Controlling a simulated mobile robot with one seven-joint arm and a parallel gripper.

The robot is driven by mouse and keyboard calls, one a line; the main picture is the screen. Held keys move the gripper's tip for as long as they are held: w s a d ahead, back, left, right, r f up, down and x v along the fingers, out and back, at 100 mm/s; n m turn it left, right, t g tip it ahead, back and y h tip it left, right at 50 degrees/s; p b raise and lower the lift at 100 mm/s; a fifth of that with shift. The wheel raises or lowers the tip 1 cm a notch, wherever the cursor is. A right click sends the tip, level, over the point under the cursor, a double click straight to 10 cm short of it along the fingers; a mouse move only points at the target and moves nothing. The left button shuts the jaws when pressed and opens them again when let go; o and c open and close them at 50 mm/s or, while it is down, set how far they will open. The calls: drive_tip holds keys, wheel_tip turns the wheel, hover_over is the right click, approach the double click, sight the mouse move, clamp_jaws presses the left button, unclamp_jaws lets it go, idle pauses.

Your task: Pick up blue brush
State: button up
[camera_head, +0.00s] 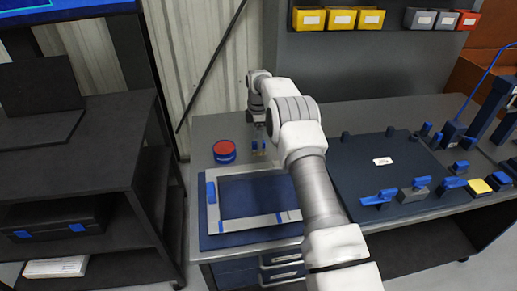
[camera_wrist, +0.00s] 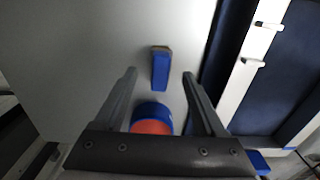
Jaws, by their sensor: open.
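The blue brush (camera_wrist: 160,72) lies on the grey bench top in the wrist view, with a tan end at the top of the picture. My gripper (camera_wrist: 159,76) is open, and its two fingers show on either side of the brush. The gap between the fingers is empty, and the brush seems to be below the fingertips; I cannot tell how far. In the head view my gripper (camera_head: 258,127) hangs over the back of the bench, with small blue and yellowish shapes under it that are too small to make out.
A red and blue round tin (camera_head: 224,151) stands left of my gripper; it also shows between the finger bases in the wrist view (camera_wrist: 153,122). A light frame (camera_head: 212,213) lies on a blue mat in front. A dark mat (camera_head: 350,170) with several blue-handled clamps is at right.

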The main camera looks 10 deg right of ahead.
wheel_tip(320, 180, down, 3)
drive_tip(key=shift+d+r, duration=0.1)
drive_tip(key=shift+r, duration=0.1)
clamp_jaws()
drive_tip(key=shift+r, duration=0.1)
drive_tip(key=shift+r, duration=0.6)
wheel_tip(320, 180, up, 3)
drive_tip(key=shift+f, duration=0.1)
drive_tip(key=s+d+r, duration=0.4)
drive_tip(key=d+r, duration=0.2)
drive_tip(key=d, duration=0.5)
drive_tip(key=shift+r, duration=0.4)
